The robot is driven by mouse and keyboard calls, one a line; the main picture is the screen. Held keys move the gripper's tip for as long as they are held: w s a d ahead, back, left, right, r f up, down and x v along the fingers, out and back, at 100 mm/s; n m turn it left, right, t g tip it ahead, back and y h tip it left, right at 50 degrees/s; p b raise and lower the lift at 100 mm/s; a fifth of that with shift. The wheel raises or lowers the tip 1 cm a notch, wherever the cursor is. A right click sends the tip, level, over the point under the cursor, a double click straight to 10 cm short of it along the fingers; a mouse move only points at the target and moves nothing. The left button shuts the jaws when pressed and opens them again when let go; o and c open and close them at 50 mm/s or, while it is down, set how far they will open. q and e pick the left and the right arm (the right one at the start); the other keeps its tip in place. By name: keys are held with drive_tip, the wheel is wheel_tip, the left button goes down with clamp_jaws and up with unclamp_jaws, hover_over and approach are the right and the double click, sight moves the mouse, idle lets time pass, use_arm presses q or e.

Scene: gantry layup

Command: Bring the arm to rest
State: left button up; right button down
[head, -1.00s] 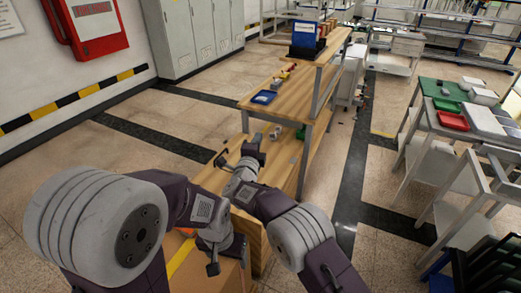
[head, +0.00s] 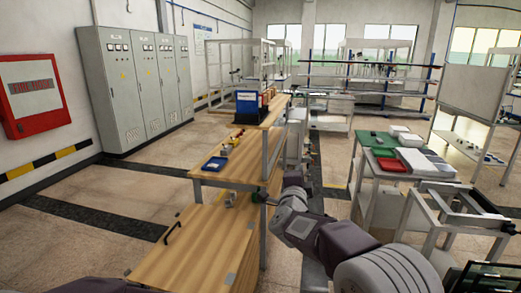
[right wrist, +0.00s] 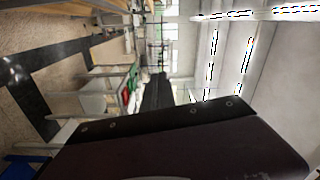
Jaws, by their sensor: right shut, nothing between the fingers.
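My right arm (head: 330,240) comes in from the lower right of the head view. It is bent, with its wrist end (head: 292,200) in front of the wooden bench's right side. Its fingers cannot be made out there. In the right wrist view my right gripper (right wrist: 157,92) shows as a dark shape over a sideways view of the room; it is shut and empty.
A table (head: 372,170) with green and red trays stands right. Grey cabinets (head: 125,90) line the left wall. Floor between is open.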

drive_tip(key=s+d+f+n+g+y+p, duration=0.1)
drive_tip(key=s+d+f+n+g+y, duration=0.3)
drive_tip(key=s+d+f+n, duration=0.5)
use_arm(q)
wheel_tip(320, 180, up, 3)
drive_tip(key=shift+s+f, duration=0.1)
drive_tip(key=shift+f, duration=0.05)
use_arm(e)
drive_tip(key=s+f+n+g, duration=0.4)
drive_tip(key=s+f, duration=0.5)
drive_tip(key=s, duration=0.5)
drive_tip(key=s+f+n+g, duration=0.5)
drive_tip(key=s+f+g, duration=0.3)
drive_tip(key=s, duration=0.6)
drive_tip(key=shift+s+a+f+g, duration=0.2)
drive_tip(key=shift+a+f+g, duration=0.15)
drive_tip(key=shift+f, duration=0.55)
